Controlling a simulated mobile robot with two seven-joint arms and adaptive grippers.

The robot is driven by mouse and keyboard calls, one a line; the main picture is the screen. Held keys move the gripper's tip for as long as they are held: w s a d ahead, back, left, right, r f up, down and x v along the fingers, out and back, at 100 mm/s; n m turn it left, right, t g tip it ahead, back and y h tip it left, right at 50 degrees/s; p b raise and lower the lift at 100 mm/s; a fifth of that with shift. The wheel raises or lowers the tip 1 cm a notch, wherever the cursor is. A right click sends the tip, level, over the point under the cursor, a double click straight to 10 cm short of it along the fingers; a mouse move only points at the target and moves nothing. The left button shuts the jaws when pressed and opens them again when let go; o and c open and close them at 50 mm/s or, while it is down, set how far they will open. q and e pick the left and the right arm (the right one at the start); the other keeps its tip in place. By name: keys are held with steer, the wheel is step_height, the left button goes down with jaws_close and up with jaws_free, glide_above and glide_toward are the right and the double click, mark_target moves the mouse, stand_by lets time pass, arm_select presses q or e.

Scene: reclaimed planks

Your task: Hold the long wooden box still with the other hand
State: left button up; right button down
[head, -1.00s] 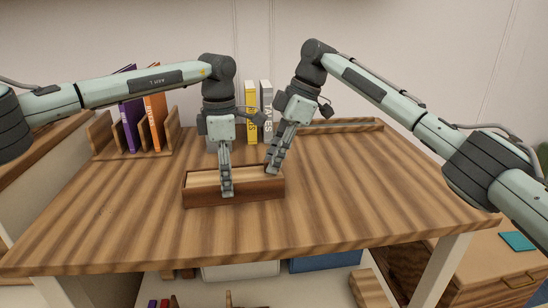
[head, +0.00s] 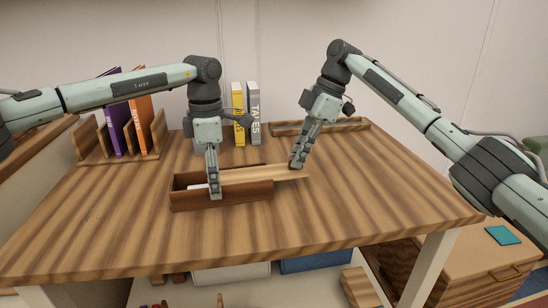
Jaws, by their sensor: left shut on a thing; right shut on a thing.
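The long wooden box (head: 235,196) is dark reddish-brown and sits on the plank table. My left gripper (head: 214,194) points down at the box's front wall and is shut on it. A pale wooden lid (head: 255,174) lies along the top of the box and sticks out past its right end. My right gripper (head: 297,163) is shut on the lid's right end. The left part of the box is uncovered, and something white (head: 197,187) shows inside. My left gripper's fingers hide part of the front wall.
A wooden rack (head: 90,140) with a purple book (head: 116,138) and an orange book (head: 139,126) stands at the back left. A yellow book (head: 239,112) and a grey book (head: 253,110) stand behind the box. A shallow tray (head: 335,126) lies at the back. The table's right side is clear.

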steer(key=shift+w+d, duration=0.15)
steer(key=shift+d, duration=0.6)
steer(key=c, duration=1.6)
jaws_free()
steer(key=shift+r, duration=0.1)
steer(key=v, duration=1.2)
steer(key=shift+a, duration=0.1)
